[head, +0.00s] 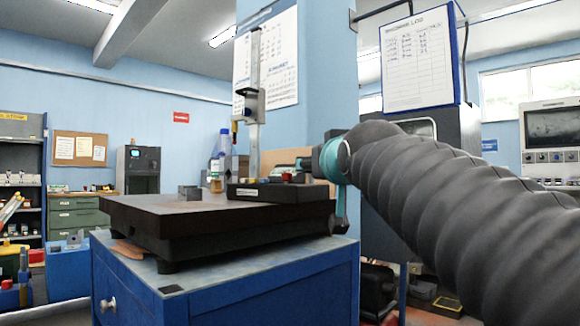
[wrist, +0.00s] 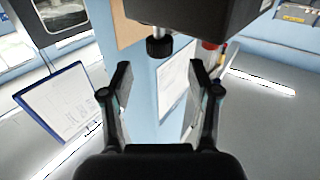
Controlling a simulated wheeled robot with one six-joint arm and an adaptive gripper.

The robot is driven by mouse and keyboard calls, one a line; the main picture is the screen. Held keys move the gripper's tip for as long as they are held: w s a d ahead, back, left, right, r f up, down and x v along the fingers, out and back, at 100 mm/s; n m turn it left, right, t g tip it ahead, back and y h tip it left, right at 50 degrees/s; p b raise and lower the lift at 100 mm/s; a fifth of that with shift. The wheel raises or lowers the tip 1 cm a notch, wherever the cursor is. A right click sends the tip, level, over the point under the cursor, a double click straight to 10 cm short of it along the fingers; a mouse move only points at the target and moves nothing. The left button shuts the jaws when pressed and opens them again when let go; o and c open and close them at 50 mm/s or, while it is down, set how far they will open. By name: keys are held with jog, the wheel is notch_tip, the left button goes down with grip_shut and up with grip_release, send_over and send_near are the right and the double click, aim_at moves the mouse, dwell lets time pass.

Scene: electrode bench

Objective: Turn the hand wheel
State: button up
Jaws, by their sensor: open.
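The hand wheel (wrist: 159,46), a small black ribbed knob on a short bright metal shaft, sticks out of the underside of a dark block (wrist: 192,14) at the top of the wrist view. My gripper (wrist: 160,80) is open and empty. Its two fingers stand apart on either side below the wheel, and the wheel lies beyond the tips, apart from them. In the head view, my gripper end (head: 322,168) is beside the low black device (head: 262,193) on the dark surface plate (head: 160,212). My arm hides much there, and I cannot make out the wheel.
The plate rests on a blue cabinet (head: 250,290). A tall height gauge (head: 254,90), a bottle (head: 225,150), a spool (head: 216,184) and a grey block (head: 190,192) stand on or behind the plate. A blue pillar (head: 328,70) rises behind. The plate's left front is clear.

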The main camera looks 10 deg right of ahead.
jog(key=s, duration=0.5)
